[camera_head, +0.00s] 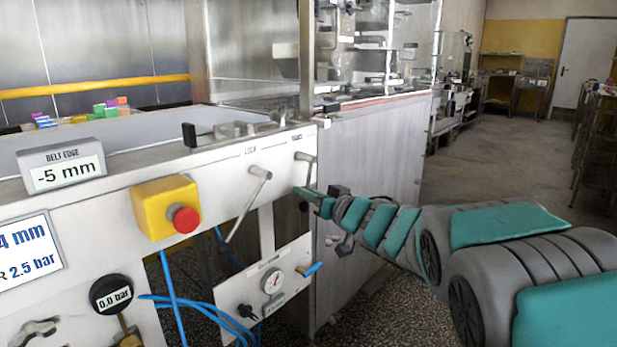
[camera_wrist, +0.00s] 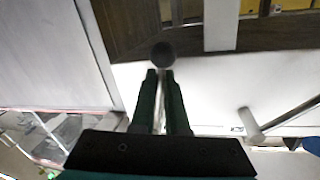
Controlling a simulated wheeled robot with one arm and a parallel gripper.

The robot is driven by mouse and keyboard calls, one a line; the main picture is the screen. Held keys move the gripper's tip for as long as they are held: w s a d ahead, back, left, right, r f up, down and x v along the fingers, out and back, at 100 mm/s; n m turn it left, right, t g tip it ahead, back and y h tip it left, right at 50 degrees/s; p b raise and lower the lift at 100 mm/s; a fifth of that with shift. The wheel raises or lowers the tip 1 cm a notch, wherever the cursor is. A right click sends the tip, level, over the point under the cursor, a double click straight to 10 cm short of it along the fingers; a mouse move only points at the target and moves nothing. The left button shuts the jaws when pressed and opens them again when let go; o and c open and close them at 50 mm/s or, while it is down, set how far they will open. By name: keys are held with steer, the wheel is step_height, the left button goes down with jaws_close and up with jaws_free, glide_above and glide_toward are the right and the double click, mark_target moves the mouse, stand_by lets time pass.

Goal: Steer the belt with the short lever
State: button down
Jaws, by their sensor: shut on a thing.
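The short lever (camera_head: 308,170) hangs from the right end of the machine's front rail and points almost straight down. My gripper (camera_head: 308,195) reaches in from the right at its lower part. In the wrist view my gripper (camera_wrist: 161,82) has its two green fingers shut on the metal rod of the short lever, with its dark round knob (camera_wrist: 163,55) just beyond the fingertips. The belt edge display (camera_head: 66,170) reads -5 mm. The belt itself is hard to make out.
A longer lever (camera_head: 245,207) hangs slanted to the left of the short one. A red stop button on a yellow box (camera_head: 168,208) sits further left. Open floor lies to the right.

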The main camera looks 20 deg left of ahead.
steer(key=shift+s, duration=0.1)
stand_by(0.3)
steer(key=c, duration=0.9)
jaws_free()
steer(key=v, duration=0.7)
steer(key=shift+s+d, duration=0.25)
steer(key=shift+d, duration=0.05)
